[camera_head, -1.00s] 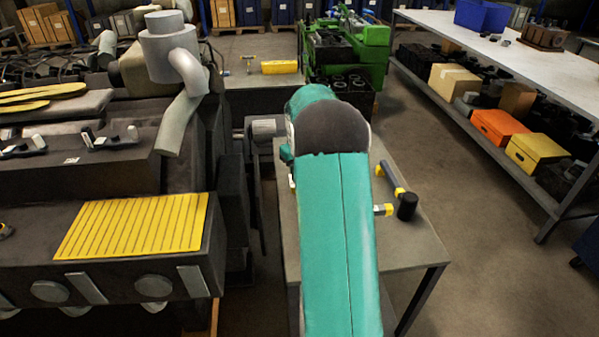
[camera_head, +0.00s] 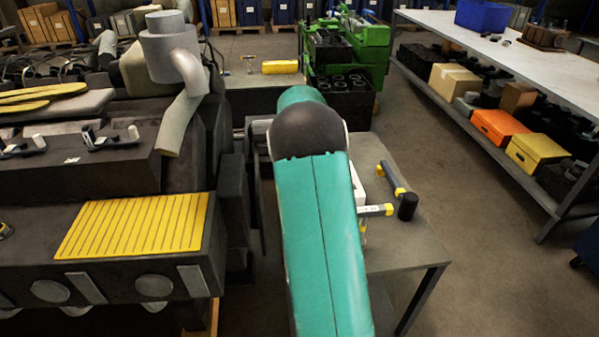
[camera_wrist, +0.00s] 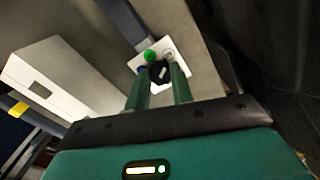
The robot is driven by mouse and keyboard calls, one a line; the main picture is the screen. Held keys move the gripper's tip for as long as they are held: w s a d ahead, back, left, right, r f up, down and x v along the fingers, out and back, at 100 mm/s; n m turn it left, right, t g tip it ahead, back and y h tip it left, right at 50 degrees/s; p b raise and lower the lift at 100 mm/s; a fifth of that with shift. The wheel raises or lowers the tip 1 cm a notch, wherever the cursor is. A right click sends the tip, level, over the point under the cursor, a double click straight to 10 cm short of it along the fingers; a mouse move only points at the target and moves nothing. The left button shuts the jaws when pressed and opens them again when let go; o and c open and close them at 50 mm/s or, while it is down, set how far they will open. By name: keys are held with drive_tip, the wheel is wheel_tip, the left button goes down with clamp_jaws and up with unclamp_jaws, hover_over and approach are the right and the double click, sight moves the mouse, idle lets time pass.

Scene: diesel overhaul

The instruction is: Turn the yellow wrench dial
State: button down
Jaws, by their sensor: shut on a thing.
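In the wrist view, the two green fingers of my gripper (camera_wrist: 161,76) reach to a small white plate (camera_wrist: 178,45). They are shut on a black knob (camera_wrist: 160,72) with a pale mark, one finger on either side. A green button (camera_wrist: 150,56) sits on the plate just beyond the knob, and a blue spot shows by the left finger. I see no clearly yellow dial. My gripper is hidden there behind my arm.
A large white box (camera_wrist: 62,78) stands left of my gripper in the wrist view. A black-headed tool (camera_head: 407,205) lies near the table's (camera_head: 415,250) right edge. The engine block (camera_head: 100,275) with a yellow ribbed cover stands at left. Floor is free at right.

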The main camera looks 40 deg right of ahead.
drive_tip(key=shift+m, duration=0.3)
drive_tip(key=c, duration=1.2)
unclamp_jaws()
drive_tip(key=shift+r, duration=0.1)
wheel_tip(320, 180, up, 14)
drive_tip(key=shift+f, duration=0.2)
